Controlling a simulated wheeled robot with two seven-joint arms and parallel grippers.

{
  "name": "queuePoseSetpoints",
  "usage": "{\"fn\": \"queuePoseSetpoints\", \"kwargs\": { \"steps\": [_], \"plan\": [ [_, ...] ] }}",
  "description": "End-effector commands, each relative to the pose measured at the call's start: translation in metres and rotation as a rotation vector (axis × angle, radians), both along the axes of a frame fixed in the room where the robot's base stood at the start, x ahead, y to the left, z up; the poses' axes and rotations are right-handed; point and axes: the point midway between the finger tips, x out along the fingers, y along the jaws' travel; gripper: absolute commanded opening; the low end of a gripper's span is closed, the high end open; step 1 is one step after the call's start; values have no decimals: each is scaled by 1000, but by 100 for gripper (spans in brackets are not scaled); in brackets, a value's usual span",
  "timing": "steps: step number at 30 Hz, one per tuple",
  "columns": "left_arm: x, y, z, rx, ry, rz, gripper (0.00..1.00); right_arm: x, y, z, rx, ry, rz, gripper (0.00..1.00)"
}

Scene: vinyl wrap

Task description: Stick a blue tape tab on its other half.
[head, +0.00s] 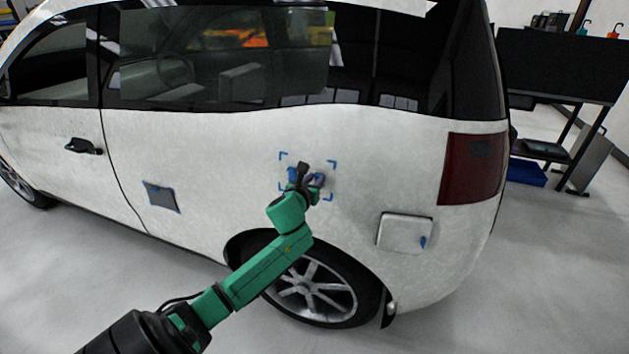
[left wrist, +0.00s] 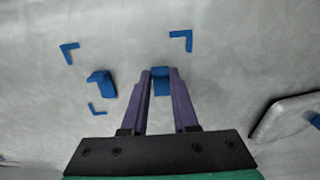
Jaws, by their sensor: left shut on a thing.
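My left gripper (head: 317,180) reaches the white car's rear side panel, above the rear wheel. In the left wrist view its purple fingers (left wrist: 161,78) are shut on a blue tape tab (left wrist: 161,82), which shows between the tips. A second blue tab (left wrist: 101,84) is on the panel just left of the fingers, with one end bent up; it also shows in the head view (head: 292,174). The two tabs are apart. Whether the held tab touches the panel I cannot tell. My right gripper is not in view.
Blue corner marks (left wrist: 181,40) frame the spot on the panel. The fuel flap (head: 400,232) with a blue tab (head: 422,241) is to the right. A grey patch with blue edging (head: 161,196) is to the left. A dark workbench (head: 555,65) stands behind the car.

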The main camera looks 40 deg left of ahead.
Motion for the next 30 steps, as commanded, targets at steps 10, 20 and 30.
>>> {"fn": "queuePoseSetpoints", "kwargs": {
  "steps": [10,20,30],
  "plan": [
    [5,2,-2,0,0,0,0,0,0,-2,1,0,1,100],
    [8,3,-2,0,0,-1,0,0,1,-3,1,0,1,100],
    [8,3,-2,-1,1,-1,0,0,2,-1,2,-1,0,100]
  ]
}}
